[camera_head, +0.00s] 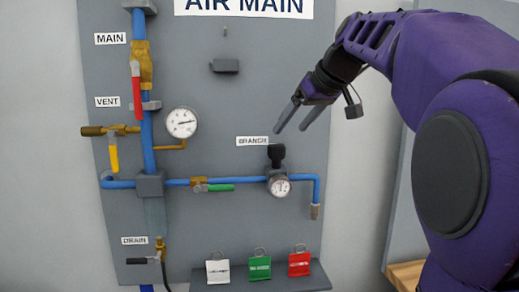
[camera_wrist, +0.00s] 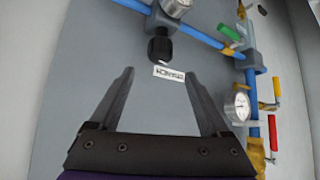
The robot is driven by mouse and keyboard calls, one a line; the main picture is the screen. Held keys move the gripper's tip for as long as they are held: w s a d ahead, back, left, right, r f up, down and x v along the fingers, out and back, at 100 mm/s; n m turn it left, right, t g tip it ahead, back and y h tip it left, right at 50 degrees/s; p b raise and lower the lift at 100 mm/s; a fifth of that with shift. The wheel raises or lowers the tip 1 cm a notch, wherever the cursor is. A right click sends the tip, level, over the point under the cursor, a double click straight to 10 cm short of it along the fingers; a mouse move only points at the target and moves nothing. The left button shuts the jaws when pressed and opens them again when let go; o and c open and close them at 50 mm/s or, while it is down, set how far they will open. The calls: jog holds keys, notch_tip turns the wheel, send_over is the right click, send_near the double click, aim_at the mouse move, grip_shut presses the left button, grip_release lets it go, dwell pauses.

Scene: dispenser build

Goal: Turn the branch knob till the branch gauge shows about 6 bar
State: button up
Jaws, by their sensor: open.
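The branch knob (camera_head: 276,153) is a black knob on top of the regulator on the blue branch pipe, right of the BRANCH label (camera_head: 252,141). The branch gauge (camera_head: 279,187) is a small round white dial just below it; its reading is too small to tell. In the wrist view the knob (camera_wrist: 160,47) is ahead of the fingertips, with the gauge (camera_wrist: 176,6) beyond it at the top edge. My gripper (camera_head: 303,115) is open and empty, up and to the right of the knob, apart from it. The open fingers also show in the wrist view (camera_wrist: 160,80).
A larger gauge (camera_head: 182,122) is on the left. Handles are red (camera_head: 135,83), yellow (camera_head: 113,152), green (camera_head: 220,187) and black (camera_head: 143,260). A shelf (camera_head: 318,277) below holds white, green and red tags. The panel between gripper and knob looks clear.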

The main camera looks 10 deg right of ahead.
aim_at(278, 144)
jog(key=x, duration=0.9)
jog(key=shift+w+f+b, duration=0.1)
jog(key=shift+f+b, duration=0.05)
jog(key=shift+b, duration=0.15)
grip_shut()
